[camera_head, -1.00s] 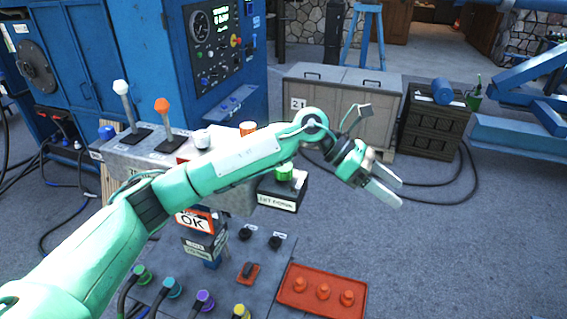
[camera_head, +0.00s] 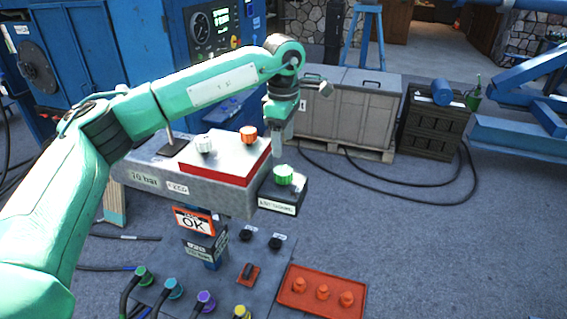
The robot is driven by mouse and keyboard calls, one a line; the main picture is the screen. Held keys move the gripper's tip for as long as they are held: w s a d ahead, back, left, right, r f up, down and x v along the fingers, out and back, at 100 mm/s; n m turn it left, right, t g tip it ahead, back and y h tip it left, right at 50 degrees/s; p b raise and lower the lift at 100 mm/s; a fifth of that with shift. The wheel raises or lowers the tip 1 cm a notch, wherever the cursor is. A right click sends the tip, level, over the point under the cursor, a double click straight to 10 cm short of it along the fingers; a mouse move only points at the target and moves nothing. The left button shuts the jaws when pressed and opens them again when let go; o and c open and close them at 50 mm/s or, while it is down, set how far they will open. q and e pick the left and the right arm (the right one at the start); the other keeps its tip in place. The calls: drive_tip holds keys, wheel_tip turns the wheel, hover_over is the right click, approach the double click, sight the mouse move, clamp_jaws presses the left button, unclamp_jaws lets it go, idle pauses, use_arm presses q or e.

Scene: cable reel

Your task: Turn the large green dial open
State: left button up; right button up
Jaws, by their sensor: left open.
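The green dial (camera_head: 284,174) sits on a small dark box with a white label (camera_head: 276,207) at the right end of the grey control console (camera_head: 225,200). My left gripper (camera_head: 279,154) points down just above the dial, a little behind or over it. It holds nothing that I can see. Its fingers are seen nearly edge-on, and I cannot tell whether they touch the dial. My right gripper is not in view.
An orange knob (camera_head: 249,133) and a white knob (camera_head: 204,143) stand on the red-edged panel left of the dial. A red tray (camera_head: 322,290) with orange pieces and a lower panel with coloured plugs lie in front.

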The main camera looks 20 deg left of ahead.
sight(283, 170)
use_arm(q)
wheel_tip(283, 170, down, 9)
drive_tip(key=p, duration=0.3)
drive_tip(key=c, duration=1)
